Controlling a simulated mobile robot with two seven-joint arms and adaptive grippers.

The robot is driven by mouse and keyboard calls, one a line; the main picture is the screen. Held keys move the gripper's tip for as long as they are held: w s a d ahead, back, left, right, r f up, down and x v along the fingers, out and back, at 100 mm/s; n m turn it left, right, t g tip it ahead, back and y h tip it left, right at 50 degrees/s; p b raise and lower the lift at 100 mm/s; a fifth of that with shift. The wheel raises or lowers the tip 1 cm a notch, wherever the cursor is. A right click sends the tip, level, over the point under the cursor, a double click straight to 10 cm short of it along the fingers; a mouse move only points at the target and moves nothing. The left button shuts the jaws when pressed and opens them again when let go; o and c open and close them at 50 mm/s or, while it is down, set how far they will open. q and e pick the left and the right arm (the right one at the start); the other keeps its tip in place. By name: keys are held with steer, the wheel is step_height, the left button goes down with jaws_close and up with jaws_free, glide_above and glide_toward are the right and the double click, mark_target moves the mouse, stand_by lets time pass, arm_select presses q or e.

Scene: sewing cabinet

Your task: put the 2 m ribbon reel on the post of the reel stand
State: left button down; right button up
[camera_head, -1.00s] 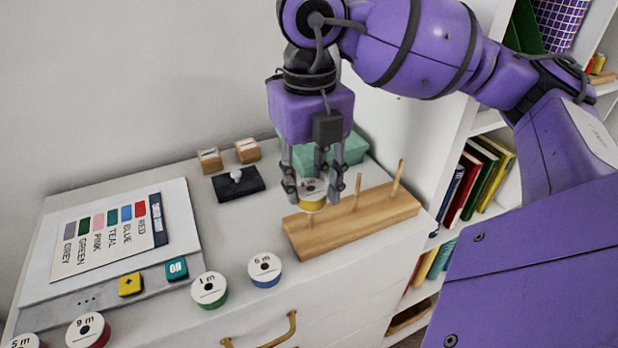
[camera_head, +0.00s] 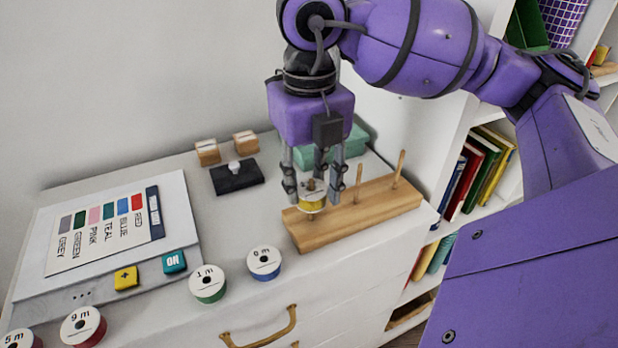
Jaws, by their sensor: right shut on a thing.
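The yellow ribbon reel (camera_head: 312,205) has a white top whose label I cannot read. My right gripper (camera_head: 314,192) points down and is shut on it. The reel stand (camera_head: 372,208) is a wooden block with three upright posts in a row. The reel is at the left post (camera_head: 310,184); the brown post tip seems to show through the reel's hole, so the reel appears to be around the post, a little above the block. The middle post (camera_head: 358,184) and right post (camera_head: 399,168) are bare. My left gripper is not in view.
A green 1 m reel (camera_head: 208,294) and a blue reel (camera_head: 264,275) lie on the white cabinet top in front. Red reels, including a 9 m one (camera_head: 100,332), lie at the left near a colour chart (camera_head: 60,267). A teal box (camera_head: 356,143) stands behind the gripper.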

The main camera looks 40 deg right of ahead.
steer(key=shift+f, duration=0.15)
steer(key=o, duration=1.1)
step_height(320, 180, up, 12)
steer(key=shift+r, duration=0.1)
